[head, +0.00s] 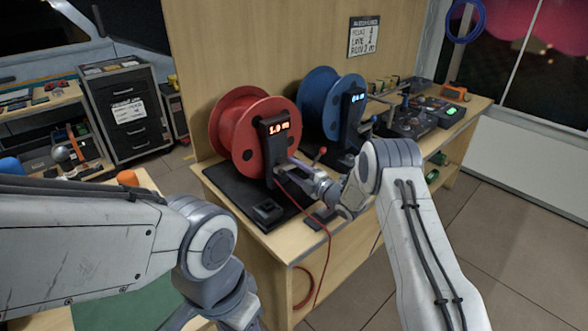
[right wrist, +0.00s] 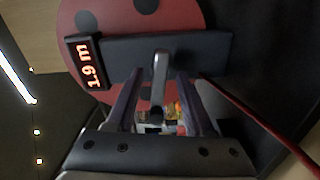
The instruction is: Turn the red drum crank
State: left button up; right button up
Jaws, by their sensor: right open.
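The red drum (head: 235,125) stands on a black base on the wooden bench, behind a black post with a lit display (head: 276,128). The display also shows in the right wrist view (right wrist: 87,63), where it reads 1.9 m. In that view the grey crank arm (right wrist: 160,72) comes off the post and lies between the fingers of my right gripper (right wrist: 158,76), which is open, with gaps on both sides. In the head view my right gripper (head: 296,168) is at the post. A red knob (head: 322,151) shows just behind it. My left gripper is out of view; only my left arm shows.
A blue drum (head: 330,103) with its own display stands to the right of the red one. A red cable (head: 318,220) hangs over the bench's front edge. A control panel (head: 415,118) sits farther right. A dark drawer cabinet (head: 125,112) stands at left.

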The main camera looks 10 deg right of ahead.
grip_shut()
jog(key=shift+f, duration=0.1)
jog(key=m+b, duration=0.2)
jog(key=m, duration=0.1)
jog(key=shift+b, duration=0.3)
jog(key=shift+m+b, duration=0.8)
jog(key=shift+m, duration=1.1)
grip_release()
